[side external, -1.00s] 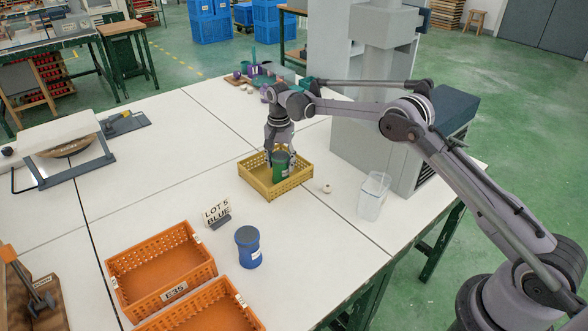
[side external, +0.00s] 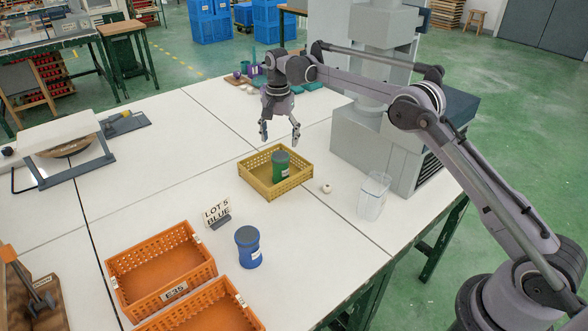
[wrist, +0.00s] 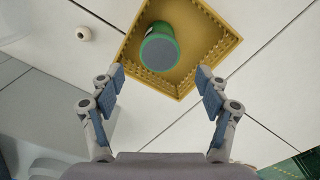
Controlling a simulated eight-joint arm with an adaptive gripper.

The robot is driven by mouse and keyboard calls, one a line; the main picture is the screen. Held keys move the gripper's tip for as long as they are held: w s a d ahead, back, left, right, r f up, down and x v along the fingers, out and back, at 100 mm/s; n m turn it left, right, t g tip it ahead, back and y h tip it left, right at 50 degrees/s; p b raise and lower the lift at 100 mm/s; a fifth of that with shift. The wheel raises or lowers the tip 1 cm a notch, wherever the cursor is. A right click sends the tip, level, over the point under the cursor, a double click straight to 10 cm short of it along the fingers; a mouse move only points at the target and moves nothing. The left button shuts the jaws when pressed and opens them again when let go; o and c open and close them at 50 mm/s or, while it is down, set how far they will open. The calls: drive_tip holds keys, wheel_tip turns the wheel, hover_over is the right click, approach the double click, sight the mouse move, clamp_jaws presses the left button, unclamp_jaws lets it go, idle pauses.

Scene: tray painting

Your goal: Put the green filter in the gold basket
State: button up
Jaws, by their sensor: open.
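The green filter (side external: 281,167) stands upright inside the gold basket (side external: 262,187) on the white table. The wrist view shows the green filter (wrist: 160,48) from above, inside the gold basket (wrist: 213,47) and clear of the fingers. My gripper (side external: 280,137) is open and empty, above and a little behind the basket in the side view. In the wrist view my gripper (wrist: 160,85) has its two fingers spread wide apart, with nothing between them.
A blue filter (side external: 248,247) stands by the "LOT 5 BLUE" sign (side external: 217,212). Orange baskets (side external: 161,268) sit at the front. A clear container (side external: 373,196) and a small white round object (side external: 326,188) are right of the gold basket.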

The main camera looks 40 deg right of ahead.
wheel_tip(320, 180, up, 3)
drive_tip(key=shift+f, duration=0.1)
drive_tip(key=s+r+n+t, duration=0.4)
drive_tip(key=s+r+n, duration=0.2)
drive_tip(key=s+r, duration=0.95)
drive_tip(key=s+f+n+t, duration=0.1)
drive_tip(key=s+f, duration=0.2)
drive_tip(key=s, duration=0.4)
drive_tip(key=s+f+n+t, duration=0.1)
drive_tip(key=s+f+n, duration=0.1)
drive_tip(key=s+f, duration=0.2)
drive_tip(key=s+a+f+n+t, duration=0.1)
drive_tip(key=s+f+n, duration=0.1)
drive_tip(key=s, duration=0.7)
drive_tip(key=shift+s+f, duration=0.4)
drive_tip(key=shift+f, duration=0.3)
